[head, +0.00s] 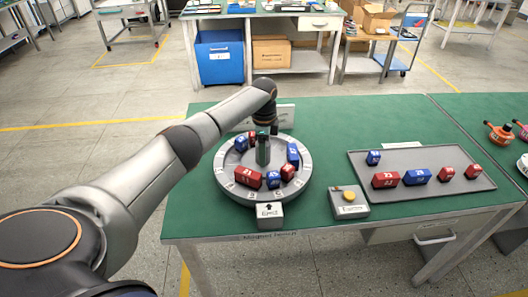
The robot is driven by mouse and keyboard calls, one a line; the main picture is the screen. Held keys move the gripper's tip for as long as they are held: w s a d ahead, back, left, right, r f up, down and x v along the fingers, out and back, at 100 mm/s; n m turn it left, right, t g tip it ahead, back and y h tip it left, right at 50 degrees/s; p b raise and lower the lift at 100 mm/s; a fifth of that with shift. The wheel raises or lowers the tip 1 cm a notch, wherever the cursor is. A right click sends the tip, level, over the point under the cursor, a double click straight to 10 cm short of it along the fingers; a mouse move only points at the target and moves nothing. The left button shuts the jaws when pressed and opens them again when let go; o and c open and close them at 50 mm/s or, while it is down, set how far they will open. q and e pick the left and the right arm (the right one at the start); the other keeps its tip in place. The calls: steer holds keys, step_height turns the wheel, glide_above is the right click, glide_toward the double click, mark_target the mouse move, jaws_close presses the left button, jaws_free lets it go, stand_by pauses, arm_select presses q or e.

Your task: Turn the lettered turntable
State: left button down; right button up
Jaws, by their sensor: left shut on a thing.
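The lettered turntable (232,187) is a round grey disc with a raised rim that carries small marks, on the green bench top. Red and blue blocks (248,177) stand in a ring on it. A dark green upright post (263,152) rises at its centre. My left arm reaches in from the left, and my left gripper (264,133) points down over the centre, shut on the top of the post. The fingertips are small and partly hidden. A small grey block with an arrow label (269,213) stands at the turntable's front edge. My right gripper is out of view.
A grey box with a yellow button (348,197) stands right of the turntable. A grey tray (430,159) with several red and blue blocks lies farther right. Orange parts (499,134) sit on the adjoining bench.

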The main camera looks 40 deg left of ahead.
arm_select(q)
steer(key=shift+d+m, duration=0.15)
steer(key=shift+m, duration=1.75)
steer(key=shift+m+p, duration=0.3)
steer(key=shift+m, duration=2.1)
steer(key=shift+c, duration=1.1)
jaws_free()
steer(key=shift+s, duration=0.1)
step_height(320, 180, up, 13)
steer(key=shift+f, duration=0.2)
